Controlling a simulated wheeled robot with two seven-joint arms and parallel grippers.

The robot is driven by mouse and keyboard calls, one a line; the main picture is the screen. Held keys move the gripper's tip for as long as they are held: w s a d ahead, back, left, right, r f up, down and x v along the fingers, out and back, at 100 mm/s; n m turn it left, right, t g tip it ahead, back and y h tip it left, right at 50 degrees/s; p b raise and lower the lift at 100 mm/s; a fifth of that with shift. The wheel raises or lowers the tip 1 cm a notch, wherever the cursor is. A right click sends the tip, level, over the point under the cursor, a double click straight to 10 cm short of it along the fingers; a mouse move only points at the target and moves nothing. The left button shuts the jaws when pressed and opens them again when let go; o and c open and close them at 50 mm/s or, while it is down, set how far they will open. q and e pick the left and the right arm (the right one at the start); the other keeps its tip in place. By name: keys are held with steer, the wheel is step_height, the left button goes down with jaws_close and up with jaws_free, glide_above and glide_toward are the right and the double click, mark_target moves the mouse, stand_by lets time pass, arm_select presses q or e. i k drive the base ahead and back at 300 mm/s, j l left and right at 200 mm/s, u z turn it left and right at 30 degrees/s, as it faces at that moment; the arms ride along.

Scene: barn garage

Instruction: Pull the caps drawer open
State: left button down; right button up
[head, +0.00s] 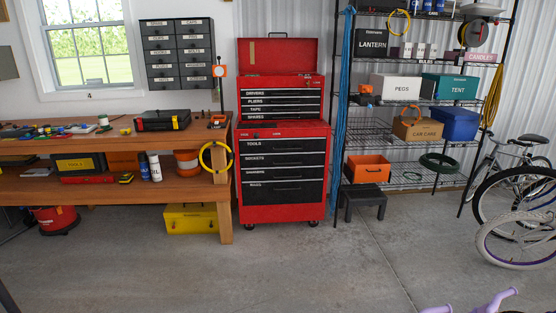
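A dark wall cabinet (177,53) with two columns of small labelled drawers hangs right of the window, above the workbench. Its drawers look shut. A red tool chest (283,214) stands on the floor right of the bench, with black-fronted drawers that look shut. Its readable labels include drivers, pliers, tools, sockets and rags; I read no caps label there. Neither of my grippers is in view.
A wooden workbench (110,143) with scattered tools runs below the wall cabinet. A yellow box (191,219) sits under it. A wire shelf (385,128) with boxes, a black stool (362,200) and bicycles (515,200) stand at right. The concrete floor (260,270) in front is clear.

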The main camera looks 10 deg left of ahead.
mark_target(182, 27)
steer(key=i+u, duration=0.45)
steer(key=i, duration=1.2)
